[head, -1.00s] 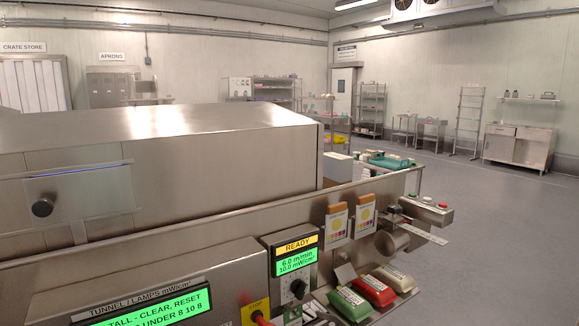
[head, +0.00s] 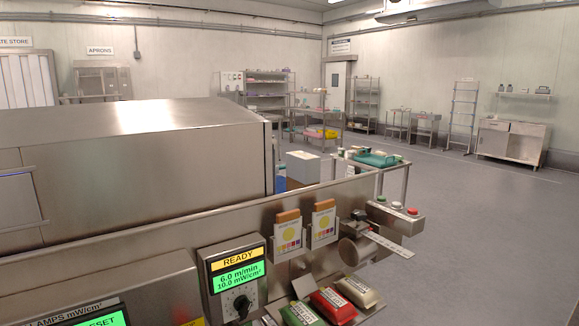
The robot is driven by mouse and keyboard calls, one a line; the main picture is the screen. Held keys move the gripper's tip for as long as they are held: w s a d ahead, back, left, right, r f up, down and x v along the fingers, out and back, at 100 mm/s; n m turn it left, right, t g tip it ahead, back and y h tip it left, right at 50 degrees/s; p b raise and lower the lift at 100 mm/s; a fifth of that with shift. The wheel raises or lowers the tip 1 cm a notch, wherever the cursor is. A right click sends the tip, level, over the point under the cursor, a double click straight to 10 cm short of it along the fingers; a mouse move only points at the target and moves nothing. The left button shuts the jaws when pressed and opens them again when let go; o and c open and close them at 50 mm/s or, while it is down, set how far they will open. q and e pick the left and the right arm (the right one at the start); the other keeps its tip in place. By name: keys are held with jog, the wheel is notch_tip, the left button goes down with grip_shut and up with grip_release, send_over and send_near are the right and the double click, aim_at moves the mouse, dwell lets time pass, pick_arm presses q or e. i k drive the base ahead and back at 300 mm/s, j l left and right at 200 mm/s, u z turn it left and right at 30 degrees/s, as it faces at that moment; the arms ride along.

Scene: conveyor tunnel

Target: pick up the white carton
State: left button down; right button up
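A white box that looks like the white carton (head: 304,168) shows in the head view just right of the tunnel's open end. Its top and front upper part are visible. Its lower part is hidden behind the conveyor's steel side rail (head: 190,214). A small blue item (head: 280,178) shows beside it on the left, partly hidden by the tunnel end. Neither of my grippers is in view.
The steel tunnel housing (head: 130,150) fills the left. A control panel (head: 236,283), several packets (head: 333,303) and a button box (head: 398,215) line the near side. A table with a teal tray (head: 372,158) stands beyond. Open floor (head: 490,230) lies right.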

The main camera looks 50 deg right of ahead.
aim_at(304, 168)
jog(key=k+l+u, duration=0.15)
jog(key=l, duration=0.3)
jog(key=l+u, duration=0.2)
jog(key=l, duration=0.25)
jog(key=k+l, duration=0.1)
jog(key=l, duration=0.25)
jog(key=k+l, duration=0.15)
jog(key=l, duration=0.2)
jog(key=k+l+u, duration=0.1)
jog(key=l, duration=0.3)
jog(key=k+l, duration=0.15)
jog(key=l, duration=0.2)
jog(key=k+l, duration=0.1)
jog(key=l, duration=0.25)
